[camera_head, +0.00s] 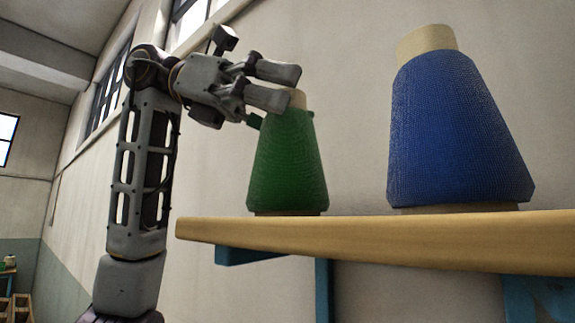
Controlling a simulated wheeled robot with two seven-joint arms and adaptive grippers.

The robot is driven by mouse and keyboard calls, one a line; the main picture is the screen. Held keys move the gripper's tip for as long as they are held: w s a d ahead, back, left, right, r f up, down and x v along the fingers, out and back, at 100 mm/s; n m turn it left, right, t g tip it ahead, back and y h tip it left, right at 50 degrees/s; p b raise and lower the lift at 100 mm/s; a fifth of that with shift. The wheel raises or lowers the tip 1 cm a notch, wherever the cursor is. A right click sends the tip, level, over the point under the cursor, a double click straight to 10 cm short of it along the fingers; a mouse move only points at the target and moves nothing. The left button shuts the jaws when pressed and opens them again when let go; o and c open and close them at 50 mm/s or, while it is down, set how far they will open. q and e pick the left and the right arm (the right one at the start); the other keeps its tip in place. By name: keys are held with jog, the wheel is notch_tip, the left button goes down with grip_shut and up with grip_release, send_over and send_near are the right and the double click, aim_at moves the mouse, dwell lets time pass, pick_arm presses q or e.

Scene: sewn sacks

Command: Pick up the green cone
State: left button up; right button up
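The green cone (288,165) stands upright on the wooden shelf (400,238), near its left end. Its pale top tip shows just behind the fingers. My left gripper (290,87) is at the height of the cone's top, coming from the left, with its fingers pointing right. The two fingers are apart with a gap between them, and nothing shows held in them. The fingertips overlap the cone's top in the picture; I cannot tell whether they touch it. My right gripper is not in view.
A larger-looking blue cone (455,135) stands upright on the same shelf to the right, with a clear gap from the green cone. Blue supports (325,290) hold the shelf from below. A plain wall is behind. Small objects (8,264) show far off at lower left.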

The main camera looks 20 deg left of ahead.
pick_arm(q)
jog(key=c, duration=1.4)
jog(key=shift+o, duration=0.2)
jog(key=shift+r, duration=0.15)
notch_tip(320, 180, up, 17)
dwell(0.9)
jog(key=shift+r, duration=0.35)
dwell(0.7)
